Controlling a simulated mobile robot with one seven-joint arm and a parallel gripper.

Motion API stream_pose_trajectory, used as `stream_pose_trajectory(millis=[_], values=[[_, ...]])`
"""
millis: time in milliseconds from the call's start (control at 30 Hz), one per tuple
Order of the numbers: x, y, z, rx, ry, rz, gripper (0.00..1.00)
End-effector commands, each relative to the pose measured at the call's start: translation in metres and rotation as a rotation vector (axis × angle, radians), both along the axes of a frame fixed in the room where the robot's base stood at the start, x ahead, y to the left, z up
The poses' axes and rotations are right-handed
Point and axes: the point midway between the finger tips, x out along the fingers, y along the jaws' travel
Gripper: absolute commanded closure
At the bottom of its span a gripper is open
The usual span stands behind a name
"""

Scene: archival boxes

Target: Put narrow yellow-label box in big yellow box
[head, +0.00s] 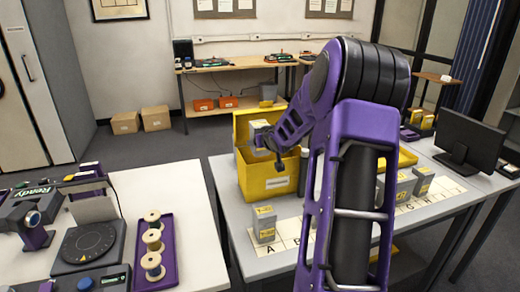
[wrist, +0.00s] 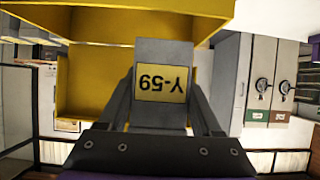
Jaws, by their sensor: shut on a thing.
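My gripper (head: 266,140) is shut on a narrow grey box (head: 257,127) with a yellow label. In the wrist view the held box (wrist: 163,56) fills the space between the fingers (wrist: 163,105), and its label reads Y-59, upside down. The big yellow box (head: 262,184) stands open on the grey table, its lid raised at the back. In the head view the held box appears over its opening; its exact height above the rim is unclear. The yellow box (wrist: 88,85) also shows behind the held box in the wrist view. My arm hides part of the table.
A grey yellow-label box (head: 264,223) stands on the lettered mat (head: 283,233) near A. More grey boxes (head: 403,186) stand right of my arm, with another yellow container (head: 407,158) behind. A monitor (head: 471,146) is at right. A separate table (head: 188,205) with equipment is at left.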

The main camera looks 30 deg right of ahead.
Motion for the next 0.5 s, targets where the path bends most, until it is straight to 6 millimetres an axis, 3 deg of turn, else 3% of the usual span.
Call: stream_pose_trajectory(millis=[67, 500], values=[[0.0009, 0.0009, -0.0098, -0.001, -0.002, 0.003, 1.0], [0.0003, -0.0001, -0.0152, -0.001, -0.002, 0.0, 1.0]])
